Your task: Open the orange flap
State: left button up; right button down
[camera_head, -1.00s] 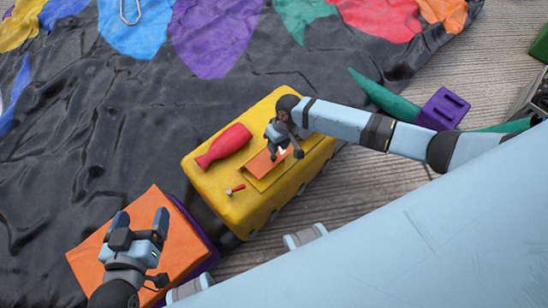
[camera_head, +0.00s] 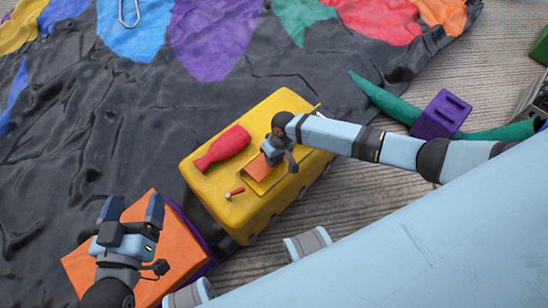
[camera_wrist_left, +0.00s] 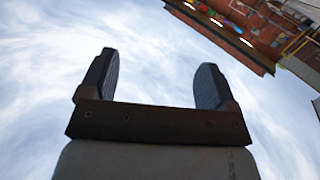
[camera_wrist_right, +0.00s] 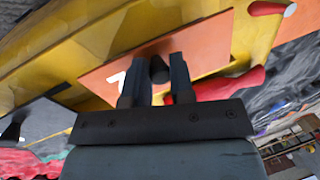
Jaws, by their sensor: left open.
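The orange flap (camera_head: 257,172) is a small panel on top of the yellow box (camera_head: 225,206). My right gripper (camera_head: 270,157) is over its right end and hides part of it. In the right wrist view the orange flap (camera_wrist_right: 205,45) bears a white mark and a black knob (camera_wrist_right: 158,70). The knob sits between the narrowed fingers of my right gripper (camera_wrist_right: 157,82), which look shut on it. I cannot tell whether the flap is lifted. My left gripper (camera_head: 131,211) is open and empty above an orange block (camera_head: 180,245); the left wrist view shows its spread fingers (camera_wrist_left: 153,80).
A red bottle-shaped object (camera_head: 222,147) and a small red-and-white item (camera_head: 235,193) lie on the yellow box. A purple block (camera_head: 440,115) and a green strip (camera_head: 385,98) are to the right. Dark sheeting (camera_head: 120,130) covers the left; wooden floor shows at right.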

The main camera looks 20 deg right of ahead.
pick_arm(q)
jog(key=shift+r, duration=0.1)
pick_arm(e)
jog(key=shift+r, duration=0.1)
